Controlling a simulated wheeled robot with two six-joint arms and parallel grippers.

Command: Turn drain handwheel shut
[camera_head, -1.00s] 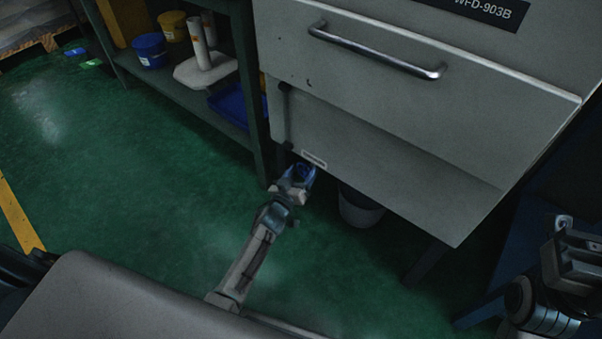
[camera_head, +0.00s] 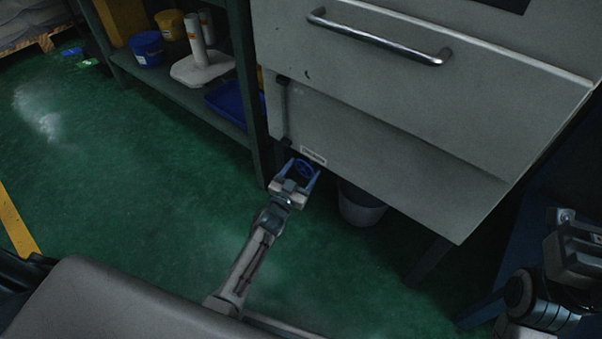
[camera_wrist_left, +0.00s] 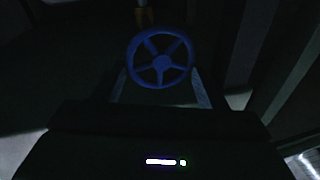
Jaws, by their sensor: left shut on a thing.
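The blue spoked drain handwheel (camera_head: 303,167) sits under the lower edge of the grey cabinet, just below a small white label (camera_head: 314,155). In the left wrist view the handwheel (camera_wrist_left: 161,62) faces the camera, with its hub and several spokes showing. My left gripper (camera_head: 304,169) is shut on the handwheel, one finger on each side of its rim. In the left wrist view its fingers (camera_wrist_left: 160,87) flank the lower part of the rim. My right gripper (camera_head: 580,258) is at the right edge, far from the wheel, and its jaws cannot be made out.
The grey cabinet (camera_head: 390,130) with a bar handle (camera_head: 380,40) overhangs the wheel. A grey bucket (camera_head: 360,208) stands on the floor below it. A dark shelf rack with a blue bucket (camera_head: 148,48) is at the left. The green floor (camera_head: 130,190) is clear at the left.

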